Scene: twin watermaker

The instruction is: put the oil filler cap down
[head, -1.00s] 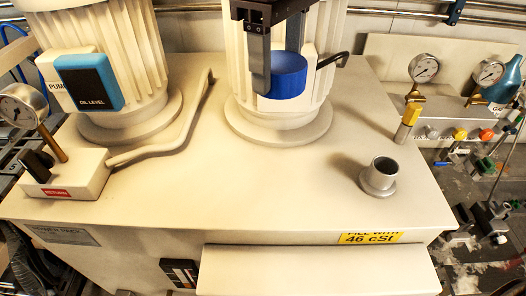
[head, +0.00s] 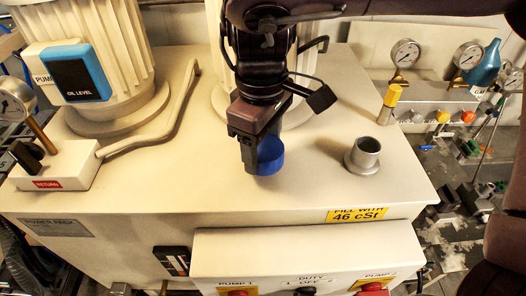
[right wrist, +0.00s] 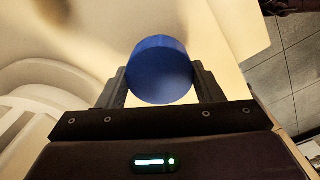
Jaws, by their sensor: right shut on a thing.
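The blue oil filler cap (head: 271,156) is between the jaws of my right gripper (head: 258,160), which is shut on it. In the head view the cap is low over the cream tank top, left of the open filler neck; I cannot tell if it touches the surface. In the right wrist view the cap (right wrist: 160,70) shows as a round blue disc between the two dark fingers (right wrist: 160,85). The metal filler neck (head: 364,155) stands upright and uncovered on the tank top (head: 200,185). My left gripper is not in view.
Two ribbed cream motors stand behind, the left one (head: 130,60) bearing a blue oil level box (head: 82,73). A bent pipe (head: 160,130) runs along the top. A yellow-capped fitting (head: 390,103) and gauges (head: 406,52) stand at right. The tank top's front strip is clear.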

